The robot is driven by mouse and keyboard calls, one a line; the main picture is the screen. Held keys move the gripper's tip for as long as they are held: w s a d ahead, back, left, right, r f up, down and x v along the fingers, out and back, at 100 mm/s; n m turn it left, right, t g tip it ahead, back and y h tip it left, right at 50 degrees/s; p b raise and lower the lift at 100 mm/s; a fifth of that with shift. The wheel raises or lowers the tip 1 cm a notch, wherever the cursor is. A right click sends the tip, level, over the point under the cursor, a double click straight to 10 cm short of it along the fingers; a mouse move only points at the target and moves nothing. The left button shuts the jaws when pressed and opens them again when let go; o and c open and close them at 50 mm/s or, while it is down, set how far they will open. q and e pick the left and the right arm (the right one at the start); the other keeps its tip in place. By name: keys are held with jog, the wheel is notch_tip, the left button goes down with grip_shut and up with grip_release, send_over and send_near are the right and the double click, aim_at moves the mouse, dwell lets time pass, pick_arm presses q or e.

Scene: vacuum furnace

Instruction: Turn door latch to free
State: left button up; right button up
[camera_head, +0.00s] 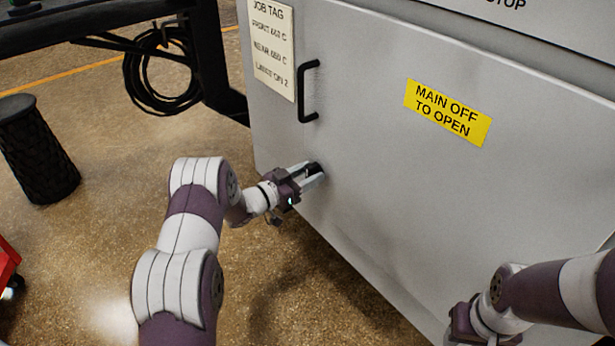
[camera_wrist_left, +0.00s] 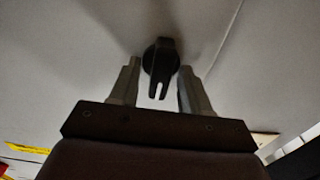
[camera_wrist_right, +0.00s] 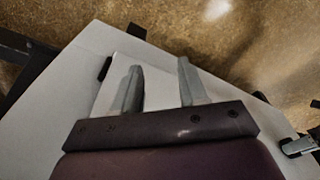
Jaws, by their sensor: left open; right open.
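The door latch (camera_wrist_left: 161,57) is a small dark knob with a forked tab on the grey door (camera_head: 375,110). In the left wrist view it sits between the fingertips of my left gripper (camera_wrist_left: 160,68), with visible gaps on both sides of its tab. My left gripper is open at the door's lower left in the head view, and its fingers partly hide the dark latch (camera_head: 315,168). My right gripper (camera_wrist_right: 160,65) is open and empty in its wrist view, with the grey cabinet behind its fingers. In the head view its fingertips are not visible.
A black door handle (camera_head: 308,92) is above the latch, beside a job tag (camera_head: 272,45). A yellow sign (camera_head: 447,112) is on the door. A black bin (camera_head: 37,150) and a coiled cable (camera_head: 160,75) are at the left. Floor in front of the door is clear.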

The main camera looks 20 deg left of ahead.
pick_arm(q)
grip_shut()
jog(key=shift+m, duration=0.3)
jog(key=m, duration=0.3)
jog(key=shift+s+d+m+b, duration=0.1)
jog(key=shift+m+b, duration=0.25)
jog(key=shift+m, duration=0.05)
jog(key=m+b, duration=0.1)
jog(key=m, duration=0.2)
jog(key=shift+f+m, duration=0.15)
jog(key=shift+m, duration=0.15)
jog(key=m+b, duration=0.1)
jog(key=m, duration=0.1)
jog(key=m+b, duration=0.1)
jog(key=m, duration=0.2)
jog(key=shift+s+d+f, duration=0.15)
jog(key=shift+f, duration=0.05)
jog(key=shift+m+b, duration=0.85)
jog(key=shift+m, duration=0.55)
jog(key=shift+r, duration=0.1)
